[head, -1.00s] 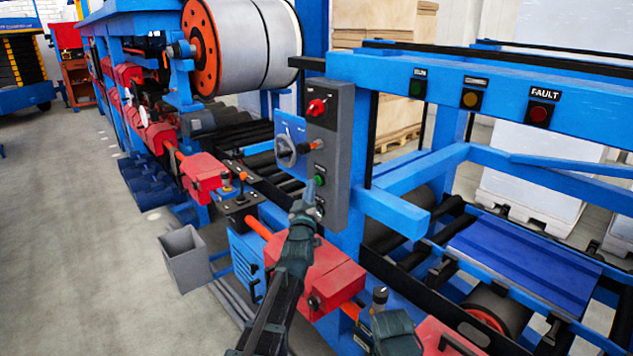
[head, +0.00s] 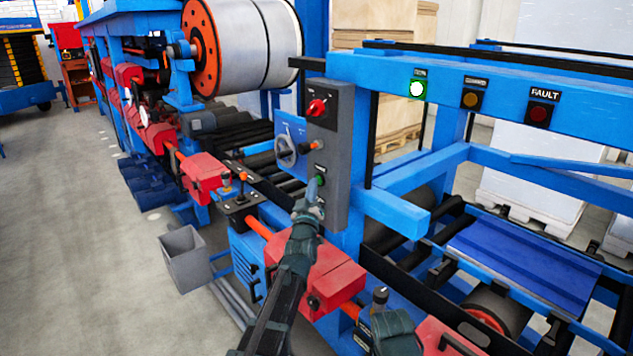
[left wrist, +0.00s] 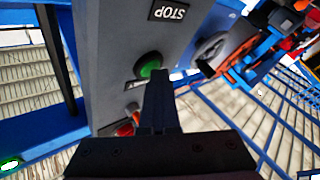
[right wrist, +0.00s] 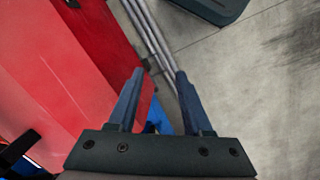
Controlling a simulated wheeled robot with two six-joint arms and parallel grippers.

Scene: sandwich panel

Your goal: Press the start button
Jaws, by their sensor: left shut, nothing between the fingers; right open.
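The green start button (head: 320,181) is on the grey control box (head: 328,150), low on its front face. My left gripper (head: 312,190) is shut and empty, its fingertips right at the button. In the left wrist view the shut fingertips (left wrist: 158,74) overlap the edge of the green button (left wrist: 147,65); I cannot tell how far it is pressed in. A green lamp (head: 417,89) on the blue beam is lit brightly. My right gripper (right wrist: 160,74) is open and empty, beside a red cover; its arm shows at the bottom of the head view.
The box also carries a red switch (head: 317,107) and an orange-tipped part (head: 317,144). The amber lamp (head: 470,98) and red FAULT lamp (head: 540,113) look unlit. A red cover (head: 325,270) lies below my left arm. A grey bin (head: 186,258) stands on open floor.

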